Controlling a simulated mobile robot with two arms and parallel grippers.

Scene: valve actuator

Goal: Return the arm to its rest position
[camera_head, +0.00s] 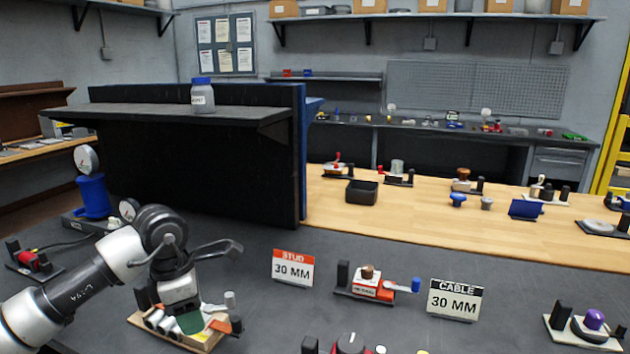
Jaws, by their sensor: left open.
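My left arm comes in from the lower left, and its left gripper (180,268) hangs over the left part of the dark bench. Its jaws are open, but the arm hides much of them and the fingertips are hard to make out. Below is a wooden board (205,341) with white cylinders, a green piece (190,323) and an orange piece (220,326). A grey bent bar (220,246) shows beside the gripper; I cannot tell what it belongs to. I cannot tell whether the gripper touches anything on the board. My right gripper is not in view.
A dark shelf unit (190,165) carrying a blue-capped bottle (202,97) rises behind the arm. A blue cylinder with a gauge (93,196) stands to the left. A STUD sign (292,269), a red-and-white device (373,288) and a CABLE sign (454,300) stand rightward.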

